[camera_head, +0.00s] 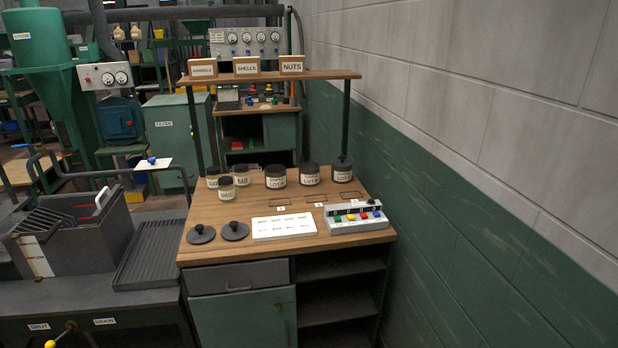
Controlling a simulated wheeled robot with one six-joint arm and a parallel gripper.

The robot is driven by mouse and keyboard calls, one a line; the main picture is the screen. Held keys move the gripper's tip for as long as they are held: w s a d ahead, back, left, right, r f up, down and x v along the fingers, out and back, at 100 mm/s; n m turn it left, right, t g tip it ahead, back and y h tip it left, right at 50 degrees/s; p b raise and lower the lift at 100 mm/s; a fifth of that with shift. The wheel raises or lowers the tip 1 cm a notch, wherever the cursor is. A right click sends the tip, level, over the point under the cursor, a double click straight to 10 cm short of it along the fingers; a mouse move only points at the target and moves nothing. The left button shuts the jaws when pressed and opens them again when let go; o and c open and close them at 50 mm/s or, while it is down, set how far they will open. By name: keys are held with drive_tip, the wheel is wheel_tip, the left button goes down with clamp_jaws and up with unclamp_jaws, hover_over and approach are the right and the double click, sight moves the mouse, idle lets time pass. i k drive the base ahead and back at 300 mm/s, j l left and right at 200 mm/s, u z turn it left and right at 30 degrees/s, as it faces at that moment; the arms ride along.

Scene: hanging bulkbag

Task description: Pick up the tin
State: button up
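Several tins or jars with black lids and pale labels stand upright on the wooden workbench (215,250). Three larger ones stand at the back: a left tin (275,178), a middle tin (310,175) and a right tin (342,172). Their labels seem to read "LOT" with a letter I cannot make out. Smaller jars stand to their left: a front jar (226,189), a jar marked "BAD" (242,177) and one partly hidden jar (213,175). I cannot tell which one is the task's tin. My gripper is not in view.
Two black knobbed discs (201,234) (235,231), a white tray (284,226) and a box with coloured buttons (357,217) lie towards the bench front. A shelf (270,77) on posts overhangs the back. A wall (450,200) closes off the right.

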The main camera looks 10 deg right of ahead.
sight(276, 176)
drive_tip(key=i+j, duration=0.1)
drive_tip(key=i, duration=0.75)
drive_tip(key=i+j, duration=0.15)
drive_tip(key=i, duration=0.7)
